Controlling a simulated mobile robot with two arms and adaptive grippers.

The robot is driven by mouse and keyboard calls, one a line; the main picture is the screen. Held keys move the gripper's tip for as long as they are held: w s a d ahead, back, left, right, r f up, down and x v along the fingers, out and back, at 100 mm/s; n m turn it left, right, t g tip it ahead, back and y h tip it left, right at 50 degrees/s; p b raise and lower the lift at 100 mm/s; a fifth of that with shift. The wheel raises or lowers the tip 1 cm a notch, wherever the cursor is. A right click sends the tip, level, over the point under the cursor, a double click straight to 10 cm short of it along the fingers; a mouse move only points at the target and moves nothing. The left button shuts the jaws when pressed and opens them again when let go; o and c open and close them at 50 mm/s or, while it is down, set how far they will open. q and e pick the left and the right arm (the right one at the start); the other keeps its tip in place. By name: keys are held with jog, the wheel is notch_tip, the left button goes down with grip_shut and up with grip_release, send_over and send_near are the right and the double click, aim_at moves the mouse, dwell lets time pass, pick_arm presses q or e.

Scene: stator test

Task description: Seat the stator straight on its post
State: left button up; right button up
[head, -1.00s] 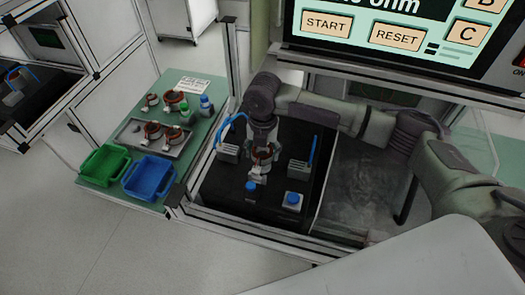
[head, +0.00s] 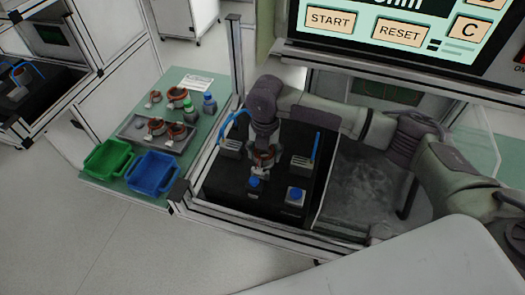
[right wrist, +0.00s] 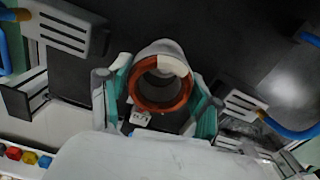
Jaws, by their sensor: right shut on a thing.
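The stator is a copper-orange ring (right wrist: 148,101) with a grey outer shell and a small white tag below it. It also shows in the head view (head: 264,158), over the black test bed. My right gripper (right wrist: 157,92) is shut on it, with one finger on each side of the ring. In the head view my right gripper (head: 263,157) points down. The post is not clearly visible; the stator and gripper cover the spot below. I cannot tell whether the stator touches the post. My left gripper is out of view.
Grey contact blocks stand left (head: 231,148) and right (head: 301,163) of the stator. Blue-topped buttons sit in front (head: 256,182) and front right (head: 295,194). A green table at left carries a tray (head: 135,140) with stators, a green bin (head: 107,160) and a blue bin (head: 152,174).

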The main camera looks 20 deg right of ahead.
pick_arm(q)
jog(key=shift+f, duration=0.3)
pick_arm(e)
jog(key=shift+s+f, duration=0.35)
jog(key=shift+f, duration=0.25)
jog(key=shift+s+f, duration=0.35)
jog(key=shift+f, duration=0.25)
jog(key=o, duration=1.4)
jog(key=shift+c, duration=0.2)
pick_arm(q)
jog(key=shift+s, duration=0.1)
pick_arm(e)
jog(key=shift+o, duration=0.9)
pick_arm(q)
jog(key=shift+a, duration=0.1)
pick_arm(e)
jog(key=shift+r, duration=0.1)
jog(key=r, duration=0.7)
jog(key=shift+w+r, duration=0.3)
jog(key=shift+w, duration=0.05)
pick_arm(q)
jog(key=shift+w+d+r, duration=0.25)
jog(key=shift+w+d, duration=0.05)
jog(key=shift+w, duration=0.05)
pick_arm(e)
jog(key=shift+s+a+r, duration=0.1)
jog(key=shift+s+r, duration=0.05)
jog(key=shift+r, duration=0.6)
jog(key=shift+s, duration=0.1)
